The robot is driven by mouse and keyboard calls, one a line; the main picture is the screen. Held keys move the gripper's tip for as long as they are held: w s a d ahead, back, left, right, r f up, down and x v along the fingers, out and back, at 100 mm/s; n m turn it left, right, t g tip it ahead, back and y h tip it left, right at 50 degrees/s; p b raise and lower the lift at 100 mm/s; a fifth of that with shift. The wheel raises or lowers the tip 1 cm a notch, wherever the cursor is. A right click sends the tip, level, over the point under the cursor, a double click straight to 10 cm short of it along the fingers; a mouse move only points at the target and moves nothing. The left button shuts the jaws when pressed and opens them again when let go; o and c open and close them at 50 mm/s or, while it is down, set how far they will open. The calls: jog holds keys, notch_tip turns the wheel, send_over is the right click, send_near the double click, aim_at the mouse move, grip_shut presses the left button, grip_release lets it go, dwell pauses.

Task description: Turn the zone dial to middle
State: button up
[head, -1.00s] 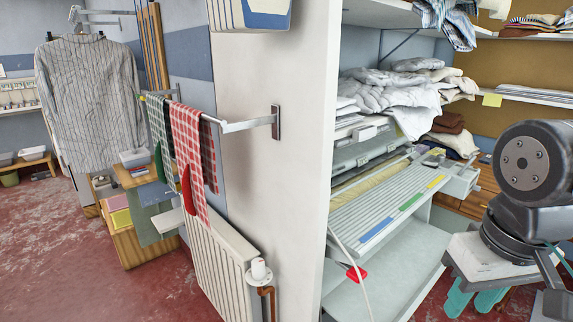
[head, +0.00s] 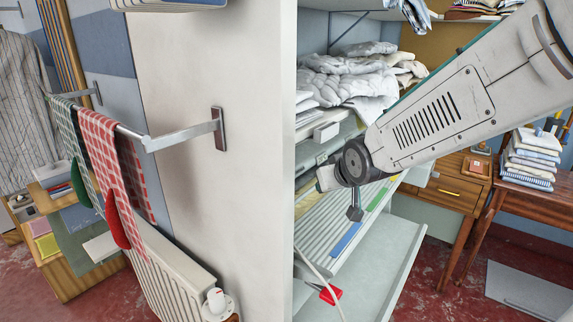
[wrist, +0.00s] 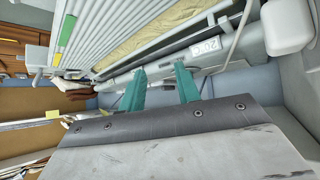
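The rotary ironer stands in the wall recess, with a slatted board (head: 325,215) edged in blue, green and yellow strips. In the wrist view its slats (wrist: 120,25) and a cream padded roll (wrist: 155,32) show at the top. A pale bar behind them carries a small white label (wrist: 206,47) with blurred marks. I cannot make out the zone dial in either view. My gripper (wrist: 158,73) has two teal fingers standing apart with nothing between them, in front of that bar. In the head view my arm reaches over the board and the fingers are hidden.
A white wall end (head: 240,110) with a towel rail (head: 190,137) stands left of the recess. Folded white quilts (head: 350,72) lie above the ironer. A red piece (head: 331,294) on a pale cord hangs at its front. A wooden desk (head: 455,190) stands to the right.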

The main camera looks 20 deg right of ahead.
jog(key=w+a+f+t+y, duration=0.1)
jog(key=w+t, duration=0.1)
jog(key=w, duration=0.5)
jog(key=w+a+f+n+t+y, duration=0.1)
jog(key=w+a+f+t, duration=0.1)
jog(key=w, duration=0.5)
jog(key=w+a+f+t+y, duration=0.1)
jog(key=w+t, duration=0.3)
jog(key=w, duration=0.2)
jog(key=shift+w+a+f+n+y, duration=0.15)
jog(key=shift+w+a+n+y, duration=0.15)
jog(key=shift+w+y, duration=0.1)
grip_shut()
